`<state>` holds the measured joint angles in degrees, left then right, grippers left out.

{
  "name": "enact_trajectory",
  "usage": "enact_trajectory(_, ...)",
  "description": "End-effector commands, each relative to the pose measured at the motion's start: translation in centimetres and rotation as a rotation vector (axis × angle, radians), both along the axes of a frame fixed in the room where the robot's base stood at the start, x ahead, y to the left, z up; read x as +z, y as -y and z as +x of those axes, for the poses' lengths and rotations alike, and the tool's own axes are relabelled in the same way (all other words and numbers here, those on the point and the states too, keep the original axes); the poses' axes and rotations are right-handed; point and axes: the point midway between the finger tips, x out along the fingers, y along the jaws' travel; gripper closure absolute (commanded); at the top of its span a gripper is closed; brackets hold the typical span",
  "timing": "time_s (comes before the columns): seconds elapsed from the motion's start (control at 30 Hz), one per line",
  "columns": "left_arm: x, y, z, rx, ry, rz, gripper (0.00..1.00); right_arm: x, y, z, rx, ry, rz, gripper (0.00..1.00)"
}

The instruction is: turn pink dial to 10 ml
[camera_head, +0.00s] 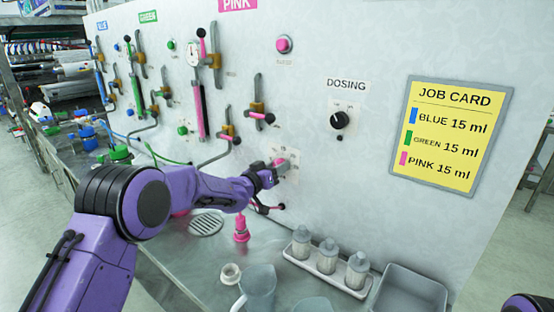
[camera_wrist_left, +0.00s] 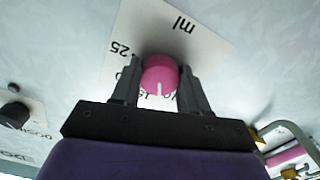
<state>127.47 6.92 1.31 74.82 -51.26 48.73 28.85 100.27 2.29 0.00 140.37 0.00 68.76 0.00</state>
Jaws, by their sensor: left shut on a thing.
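The pink dial (camera_wrist_left: 160,75) sits on a white scale plate (camera_wrist_left: 165,35) on the wall panel. My left gripper (camera_wrist_left: 158,85) has one finger on each side of the dial and is shut on it. A white pointer line on the dial points toward the bottom of the left wrist view. On the plate, "25" and "ml" are readable; the numbers near the pointer are partly hidden by the fingers and gripper body. In the head view my left gripper (camera_head: 274,172) is at the plate (camera_head: 290,158) and covers much of the dial. My right gripper is out of view.
A black dosing knob (camera_head: 340,119) is up and right of the dial. A yellow job card (camera_head: 450,134) lists blue, green and pink at 15 ml each. Below stand a bottle tray (camera_head: 325,279), a jug (camera_head: 258,284) and a grey bin (camera_head: 406,292). Levers and pipes crowd the panel's left.

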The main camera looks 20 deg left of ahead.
Motion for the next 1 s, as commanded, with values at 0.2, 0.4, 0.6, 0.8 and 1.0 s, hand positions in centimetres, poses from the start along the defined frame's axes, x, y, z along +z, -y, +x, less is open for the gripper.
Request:
enact_trajectory(0.2,0.2,-0.1,0.0,0.001,-0.055,-0.149,0.86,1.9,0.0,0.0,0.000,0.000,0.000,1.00)
enact_trajectory(0.4,0.1,0.0,0.0,0.000,-0.090,-0.247,0.86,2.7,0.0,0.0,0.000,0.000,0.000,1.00)
enact_trajectory(0.6,0.0,0.0,0.0,0.001,-0.109,-0.299,0.86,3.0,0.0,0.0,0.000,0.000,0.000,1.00)
enact_trajectory(0.8,-0.1,0.0,0.0,0.000,-0.115,-0.317,0.86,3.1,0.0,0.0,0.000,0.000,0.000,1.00)
enact_trajectory(1.0,-0.1,0.0,0.0,0.000,-0.115,-0.317,0.86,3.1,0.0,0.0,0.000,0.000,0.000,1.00)
